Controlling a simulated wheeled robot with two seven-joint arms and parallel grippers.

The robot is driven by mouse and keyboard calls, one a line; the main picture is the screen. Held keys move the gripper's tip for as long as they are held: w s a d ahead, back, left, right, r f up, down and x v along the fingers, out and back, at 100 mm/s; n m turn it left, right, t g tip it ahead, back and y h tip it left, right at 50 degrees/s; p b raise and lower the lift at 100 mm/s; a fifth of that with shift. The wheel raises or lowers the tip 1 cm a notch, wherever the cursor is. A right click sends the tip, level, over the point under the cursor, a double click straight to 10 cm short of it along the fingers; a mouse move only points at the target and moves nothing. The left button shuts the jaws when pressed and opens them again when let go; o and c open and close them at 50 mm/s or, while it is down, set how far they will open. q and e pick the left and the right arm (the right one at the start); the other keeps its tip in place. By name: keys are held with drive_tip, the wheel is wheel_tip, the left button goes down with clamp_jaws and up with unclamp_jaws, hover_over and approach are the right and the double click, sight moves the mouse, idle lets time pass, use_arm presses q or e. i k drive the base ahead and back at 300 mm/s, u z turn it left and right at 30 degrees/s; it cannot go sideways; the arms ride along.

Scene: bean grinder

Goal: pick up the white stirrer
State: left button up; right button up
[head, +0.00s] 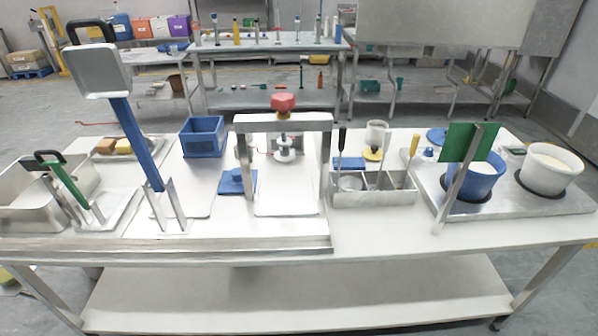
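No thing can be told for certain as the white stirrer. A pale, flat, stick-like piece (456,190) stands tilted in front of a blue pot (485,179), with a green square panel (465,142) at its upper part. A small white stacked piece (285,150) sits under a metal arch with a red knob (283,102). Neither of my grippers is in view.
A tall tool with a blue shaft (137,145) and grey square head stands at the left. Metal pans (35,215), a blue crate (203,137) and a white pot (548,170) share the table. The front right of the table (385,237) is clear.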

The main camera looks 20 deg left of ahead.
sight(387, 133)
drive_tip(key=u, duration=0.85)
drive_tip(key=i, duration=0.4)
